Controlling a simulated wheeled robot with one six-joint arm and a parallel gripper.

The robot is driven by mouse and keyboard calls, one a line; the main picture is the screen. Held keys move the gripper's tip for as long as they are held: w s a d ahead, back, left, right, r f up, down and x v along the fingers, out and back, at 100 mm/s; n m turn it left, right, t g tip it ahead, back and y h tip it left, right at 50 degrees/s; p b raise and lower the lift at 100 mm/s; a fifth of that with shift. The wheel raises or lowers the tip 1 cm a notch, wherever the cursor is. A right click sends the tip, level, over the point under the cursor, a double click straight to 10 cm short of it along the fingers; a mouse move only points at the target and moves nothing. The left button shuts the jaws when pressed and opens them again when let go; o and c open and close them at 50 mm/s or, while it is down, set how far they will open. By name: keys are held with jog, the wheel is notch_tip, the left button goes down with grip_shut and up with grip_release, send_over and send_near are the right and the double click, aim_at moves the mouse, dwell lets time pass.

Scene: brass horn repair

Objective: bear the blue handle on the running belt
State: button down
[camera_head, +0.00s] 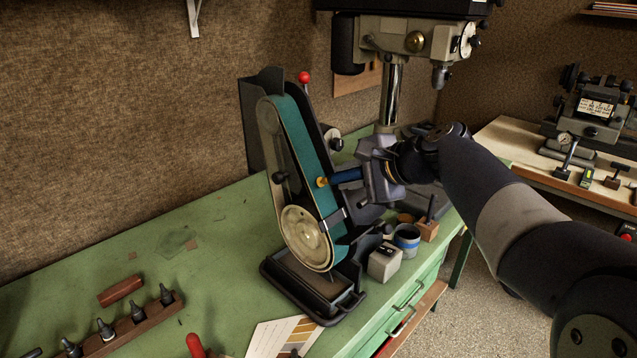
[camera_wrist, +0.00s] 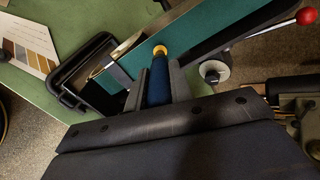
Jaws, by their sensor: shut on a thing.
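The blue handle (camera_head: 346,176) is in my gripper (camera_head: 366,181), which is shut on it. Its brass-coloured tip points left at the belt. In the wrist view the blue handle (camera_wrist: 158,82) stands between the two jaws of my gripper (camera_wrist: 159,80), with the yellow tip at the belt's face. The teal belt (camera_head: 303,160) runs steeply between a lower wheel and an upper end on the belt grinder; it also shows in the wrist view (camera_wrist: 190,38). The tip is at or very near the belt; I cannot tell if it touches. Belt motion cannot be told from these stills.
A drill press (camera_head: 415,38) stands behind the grinder. A grey box (camera_head: 384,263) and a blue-banded tin (camera_head: 407,238) stand right of its base. A rack (camera_head: 125,328) of dark bits and a colour card (camera_head: 284,337) lie in front.

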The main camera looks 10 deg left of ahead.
jog(key=shift+w+a+f, duration=0.2)
jog(key=shift+a, duration=0.05)
dwell(1.2)
jog(key=p+v, duration=0.1)
jog(key=v, duration=0.6)
jog(key=shift+p, duration=0.35)
